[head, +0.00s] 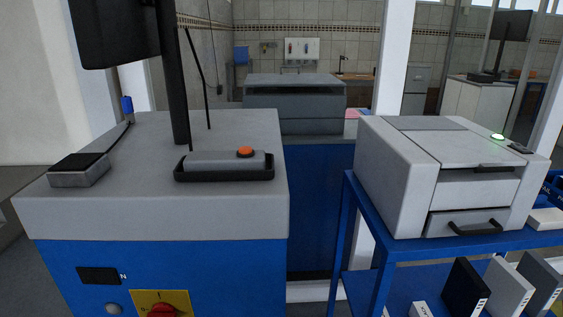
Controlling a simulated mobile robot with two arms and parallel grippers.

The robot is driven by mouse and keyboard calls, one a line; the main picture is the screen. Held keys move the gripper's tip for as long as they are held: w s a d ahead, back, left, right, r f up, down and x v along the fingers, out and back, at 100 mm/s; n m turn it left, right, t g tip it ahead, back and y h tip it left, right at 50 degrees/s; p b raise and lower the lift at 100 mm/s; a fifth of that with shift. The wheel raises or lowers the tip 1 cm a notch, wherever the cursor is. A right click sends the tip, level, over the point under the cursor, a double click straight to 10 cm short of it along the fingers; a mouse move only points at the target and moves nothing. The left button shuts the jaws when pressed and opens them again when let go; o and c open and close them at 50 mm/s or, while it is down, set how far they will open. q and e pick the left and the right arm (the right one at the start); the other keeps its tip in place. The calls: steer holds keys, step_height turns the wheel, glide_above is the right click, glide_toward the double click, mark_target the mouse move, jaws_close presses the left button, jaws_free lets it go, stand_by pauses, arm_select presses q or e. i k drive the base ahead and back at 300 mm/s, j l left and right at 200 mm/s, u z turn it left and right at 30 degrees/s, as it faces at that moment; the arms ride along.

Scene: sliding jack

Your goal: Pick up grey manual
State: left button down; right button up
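No gripper of mine shows in the head view. On the lower blue shelf at the bottom right, several book-like upright items stand in a row.
A blue rack (347,215) carries a grey printer-like machine (440,170) above the shelf. A grey-topped blue cabinet (160,210) fills the left, holding a black tray (182,176) with an orange-button device (225,160). A narrow floor gap separates cabinet and rack.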

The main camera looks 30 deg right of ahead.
mark_target(548, 283)
steer(key=z, duration=2.6)
